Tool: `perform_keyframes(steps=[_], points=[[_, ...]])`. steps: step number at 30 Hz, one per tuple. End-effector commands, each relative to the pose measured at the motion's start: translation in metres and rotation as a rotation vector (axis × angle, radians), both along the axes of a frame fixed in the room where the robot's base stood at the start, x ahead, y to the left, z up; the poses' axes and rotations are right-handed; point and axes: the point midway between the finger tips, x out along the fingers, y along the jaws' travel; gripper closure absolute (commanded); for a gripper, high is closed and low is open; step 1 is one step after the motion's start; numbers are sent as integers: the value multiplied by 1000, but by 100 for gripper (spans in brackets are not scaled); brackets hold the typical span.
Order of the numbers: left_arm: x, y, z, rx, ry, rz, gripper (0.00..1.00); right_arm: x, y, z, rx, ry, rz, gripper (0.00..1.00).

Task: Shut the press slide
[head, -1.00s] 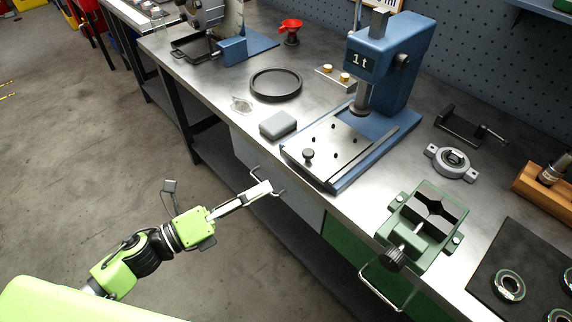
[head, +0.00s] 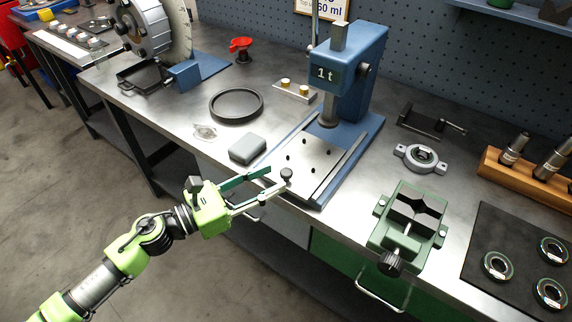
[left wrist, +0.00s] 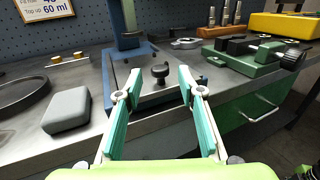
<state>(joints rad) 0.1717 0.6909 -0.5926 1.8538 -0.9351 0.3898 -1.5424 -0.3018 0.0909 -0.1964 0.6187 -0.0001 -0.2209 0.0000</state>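The blue press (head: 350,75), marked "1t", stands on the bench with its ram over a flat metal slide plate (head: 318,160). A black knob (head: 286,174) stands at the plate's front end; the knob also shows in the left wrist view (left wrist: 160,73). My left gripper (head: 277,178) is open, its fingers pointing at the knob from the bench's front edge. In the left wrist view, the fingertips (left wrist: 157,84) are spread, with the knob showing between and just beyond them. Whether they touch it I cannot tell. My right gripper is not in view.
A grey box (head: 248,149) lies left of the press, and a black ring (head: 237,106) lies behind it. A green vise (head: 408,215) stands to the right, near a bearing block (head: 419,158). Drawer handles stick out below the bench's front edge.

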Motion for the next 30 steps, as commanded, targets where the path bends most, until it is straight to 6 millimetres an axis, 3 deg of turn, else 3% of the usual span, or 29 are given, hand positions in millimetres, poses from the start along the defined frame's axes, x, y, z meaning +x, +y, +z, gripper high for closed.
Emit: perform_keyframes(steps=[3,9,20,21,25,30], points=[[13,-20,4,-4,0,1,65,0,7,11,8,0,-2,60],[25,-40,1,-2,1,1,65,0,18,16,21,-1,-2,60],[28,-45,0,-1,1,1,65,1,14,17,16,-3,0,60],[28,-45,0,-1,1,1,67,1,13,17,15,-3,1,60],[28,-45,0,-1,2,1,100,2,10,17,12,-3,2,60],[29,-46,0,-2,1,1,100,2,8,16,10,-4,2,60]])
